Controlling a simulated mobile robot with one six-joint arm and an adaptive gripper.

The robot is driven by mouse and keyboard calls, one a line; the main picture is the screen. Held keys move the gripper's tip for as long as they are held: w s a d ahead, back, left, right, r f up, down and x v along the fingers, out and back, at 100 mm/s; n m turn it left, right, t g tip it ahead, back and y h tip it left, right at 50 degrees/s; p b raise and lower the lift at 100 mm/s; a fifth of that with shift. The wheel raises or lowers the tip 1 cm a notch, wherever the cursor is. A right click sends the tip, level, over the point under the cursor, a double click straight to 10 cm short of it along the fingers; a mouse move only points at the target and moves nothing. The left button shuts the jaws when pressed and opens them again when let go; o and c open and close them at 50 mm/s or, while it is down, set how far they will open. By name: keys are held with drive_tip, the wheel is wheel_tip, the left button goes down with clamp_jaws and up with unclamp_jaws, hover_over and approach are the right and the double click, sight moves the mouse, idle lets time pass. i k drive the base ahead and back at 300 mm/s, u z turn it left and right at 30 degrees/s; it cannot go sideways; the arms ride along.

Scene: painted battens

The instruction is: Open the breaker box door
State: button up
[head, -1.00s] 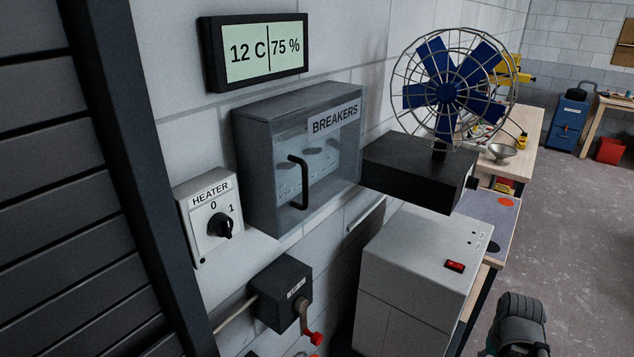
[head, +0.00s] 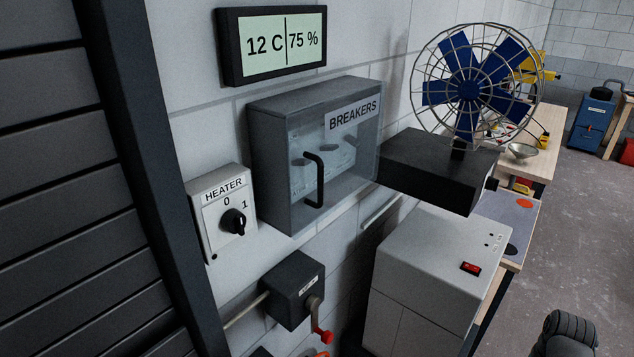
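The grey breaker box (head: 270,165) is fixed to the wall in the middle of the head view. Its transparent door (head: 350,160) carries a BREAKERS label and looks shut. A black bar handle (head: 319,180) stands out near the door's left side. Blurred breaker parts show through the door. A dark, rounded part of my arm shows at the bottom right edge, well apart from the box. My gripper is not in view.
A heater switch (head: 222,213) is left of the box, and a crank box (head: 293,290) is below. A fan (head: 468,90) on a black block (head: 440,168) stands close on the right. A grey cabinet (head: 435,265) is below right. Open floor (head: 570,230) lies far right.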

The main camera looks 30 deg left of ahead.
sight(337, 121)
drive_tip(key=k, duration=1.95)
drive_tip(key=u, duration=0.45)
drive_tip(key=i, duration=1.05)
